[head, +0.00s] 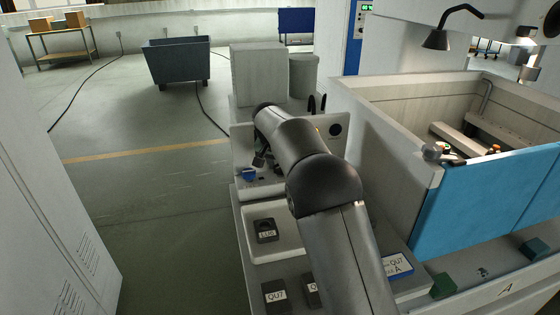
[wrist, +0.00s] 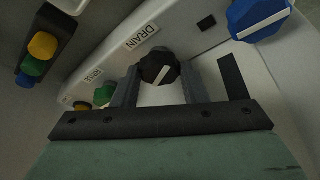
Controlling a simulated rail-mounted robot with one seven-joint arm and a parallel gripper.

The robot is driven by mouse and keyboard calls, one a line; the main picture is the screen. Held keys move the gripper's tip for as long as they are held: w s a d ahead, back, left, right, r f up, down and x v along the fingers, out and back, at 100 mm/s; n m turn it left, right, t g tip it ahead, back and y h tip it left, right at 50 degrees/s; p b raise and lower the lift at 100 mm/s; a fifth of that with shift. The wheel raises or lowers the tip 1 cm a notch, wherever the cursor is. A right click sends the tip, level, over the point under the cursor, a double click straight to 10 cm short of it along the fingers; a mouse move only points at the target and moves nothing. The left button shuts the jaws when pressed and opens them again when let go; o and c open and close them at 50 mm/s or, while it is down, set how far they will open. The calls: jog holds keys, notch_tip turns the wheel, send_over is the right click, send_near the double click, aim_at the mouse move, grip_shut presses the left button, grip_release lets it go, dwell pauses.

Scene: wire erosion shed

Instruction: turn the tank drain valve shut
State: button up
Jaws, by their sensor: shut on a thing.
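The drain valve is a round black knob (wrist: 158,67) with a white pointer line, beside a label reading DRAIN (wrist: 140,36) on a pale panel. The pointer lies slanted in the wrist view, up to the right. My gripper (wrist: 160,80) has one finger on each side of the knob and is shut on it. In the head view my arm hides the knob and most of the gripper.
A blue knob (wrist: 258,18) with a white line sits to the right of the drain knob. A green knob (wrist: 104,95) is close by on the left. In the head view, a blue-fronted tank (head: 480,205) stands right of my arm; open floor lies left.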

jog(key=shift+a+r+m+h+p, duration=0.1)
jog(key=shift+m+h+p, duration=0.45)
jog(key=shift+m, duration=0.55)
jog(key=o, duration=1)
jog(key=shift+c, duration=0.2)
